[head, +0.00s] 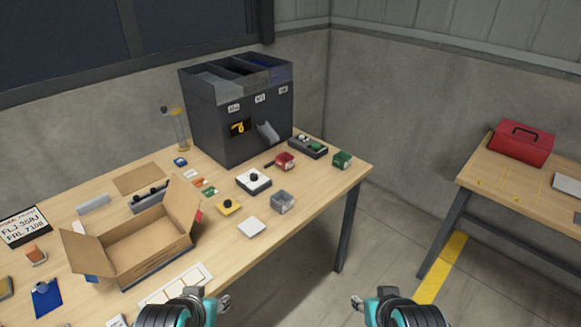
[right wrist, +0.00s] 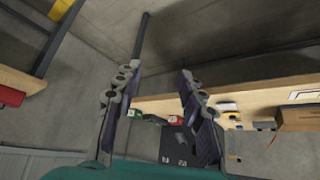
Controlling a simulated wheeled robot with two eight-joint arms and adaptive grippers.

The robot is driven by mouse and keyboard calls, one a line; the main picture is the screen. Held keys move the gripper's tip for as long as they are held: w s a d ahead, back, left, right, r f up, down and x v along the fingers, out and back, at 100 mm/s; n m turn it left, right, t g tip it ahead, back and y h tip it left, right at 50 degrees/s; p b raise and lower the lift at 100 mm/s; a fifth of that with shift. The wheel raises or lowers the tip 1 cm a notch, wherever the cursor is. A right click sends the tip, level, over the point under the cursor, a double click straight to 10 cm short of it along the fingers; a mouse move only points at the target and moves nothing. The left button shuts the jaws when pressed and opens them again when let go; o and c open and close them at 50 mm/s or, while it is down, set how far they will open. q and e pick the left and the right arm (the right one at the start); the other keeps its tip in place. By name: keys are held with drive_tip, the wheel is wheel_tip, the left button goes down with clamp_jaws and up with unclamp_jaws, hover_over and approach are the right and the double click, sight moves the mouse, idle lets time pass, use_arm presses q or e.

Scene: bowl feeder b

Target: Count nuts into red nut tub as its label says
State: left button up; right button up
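The red nut tub (head: 285,160) stands on the wooden workbench (head: 310,215), just in front of the dark grey bowl feeder (head: 215,128). It shows small in the right wrist view (right wrist: 177,118). Its contents and label text are too small to read. The feeder has several open top bins, small labels and a grey chute (head: 268,132) on its front. My left gripper (head: 224,303) is at the bottom of the head view, off the bench; its finger gap is unclear. My right gripper (head: 357,303) is also off the bench; its wrist view shows the fingers (right wrist: 157,80) apart and empty.
A green tub (head: 342,160) and grey tub (head: 283,203) stand near the red one. A black tray (head: 308,147) lies behind. An open cardboard box (head: 140,245) fills the left front. A red toolbox (head: 521,142) is on another table. Floor between tables is clear.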

idle(0.4)
clamp_jaws()
idle(1.1)
